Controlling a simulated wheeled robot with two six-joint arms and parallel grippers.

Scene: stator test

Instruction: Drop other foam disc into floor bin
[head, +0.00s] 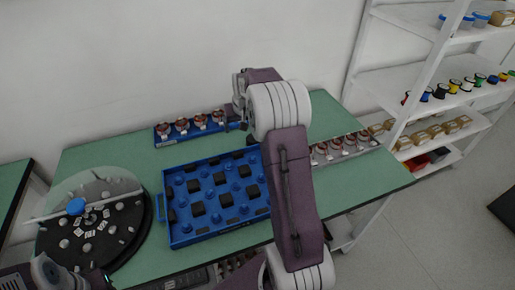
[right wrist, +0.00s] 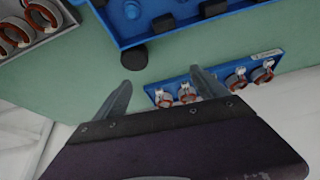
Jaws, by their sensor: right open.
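A black foam disc (right wrist: 134,57) shows in the right wrist view at the edge of the blue tray (right wrist: 113,25); I cannot tell whether it touches the tray. My right gripper (right wrist: 162,90) is open, with nothing between its fingers, and the disc is just beyond the fingertips, nearer the left finger. In the head view my right arm covers the right end of the tray (head: 183,240). My left gripper (head: 103,278) is partly in view at the lower left; its jaws are unclear. A dark object (head: 503,208) on the floor at the right edge may be the bin.
A round black turntable (head: 130,243) with small parts is left of the tray. A blue rack (head: 160,141) of copper-wound stators stands behind it, and a grey rack (head: 345,151) with more at right. White shelves (head: 400,83) hold spools and boxes.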

